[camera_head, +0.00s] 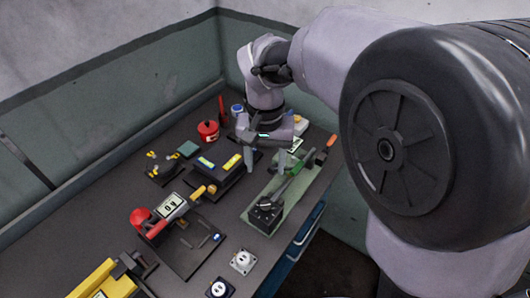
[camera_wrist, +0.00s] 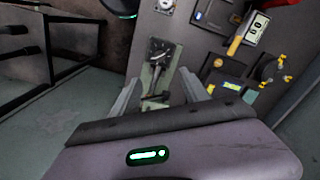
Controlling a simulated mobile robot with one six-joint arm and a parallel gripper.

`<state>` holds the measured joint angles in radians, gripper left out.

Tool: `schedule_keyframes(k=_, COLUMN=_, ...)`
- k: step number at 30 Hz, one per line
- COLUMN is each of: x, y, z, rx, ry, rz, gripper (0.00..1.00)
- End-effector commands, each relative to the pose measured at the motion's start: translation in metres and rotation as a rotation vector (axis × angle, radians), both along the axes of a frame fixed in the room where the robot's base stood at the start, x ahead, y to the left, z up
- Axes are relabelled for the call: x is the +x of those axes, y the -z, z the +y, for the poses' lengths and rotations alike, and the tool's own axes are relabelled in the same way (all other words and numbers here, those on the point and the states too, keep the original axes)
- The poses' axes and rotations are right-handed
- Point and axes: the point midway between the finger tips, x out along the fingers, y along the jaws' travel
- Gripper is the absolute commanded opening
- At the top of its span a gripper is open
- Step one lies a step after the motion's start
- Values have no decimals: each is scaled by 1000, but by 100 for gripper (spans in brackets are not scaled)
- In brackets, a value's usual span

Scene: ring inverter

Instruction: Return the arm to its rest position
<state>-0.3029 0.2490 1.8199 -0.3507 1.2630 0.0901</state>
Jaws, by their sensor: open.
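My gripper (camera_head: 266,158) hangs over the far right part of the bench in the head view, below my bent arm. Its two fingers are spread apart with nothing between them. In the wrist view the open fingers of my gripper (camera_wrist: 160,95) point down toward the bench. Below them is a green plate (camera_head: 263,224) with a black lever device (camera_head: 265,214), which also shows in the wrist view (camera_wrist: 158,52). The gripper appears apart from the device, though the exact height is hard to tell.
The dark bench (camera_head: 180,268) holds a red pot (camera_head: 208,131), a black box with yellow labels (camera_head: 218,170), a meter display (camera_head: 172,206), a red knob (camera_head: 141,216), a white socket (camera_head: 243,261) and a yellow tool (camera_head: 98,280). Walls (camera_head: 120,110) close off the back.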

Motion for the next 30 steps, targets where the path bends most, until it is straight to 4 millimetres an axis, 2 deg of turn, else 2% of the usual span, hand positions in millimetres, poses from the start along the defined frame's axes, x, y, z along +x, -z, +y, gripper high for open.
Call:
schedule_keyframes(k=8, x=-4, y=-3, z=-4, rx=9, ry=7, rz=-14, gripper=53)
schedule_keyframes(k=11, x=-31, y=-17, z=-25, rx=62, ry=49, rz=-91, gripper=53)
schedule_keyframes(k=13, x=-64, y=-24, z=-46, rx=114, ry=93, rz=-177, gripper=53)
schedule_keyframes(k=15, x=-98, y=-24, z=-62, rx=158, ry=137, rz=-268, gripper=53)
schedule_keyframes(k=19, x=-146, y=-10, z=-79, rx=210, ry=201, rz=-411, gripper=53)
schedule_keyframes(k=23, x=-167, y=1, z=-85, rx=232, ry=233, rz=-483, gripper=53)
schedule_keyframes(k=30, x=-170, y=1, z=-85, rx=235, ry=237, rz=-494, gripper=53)
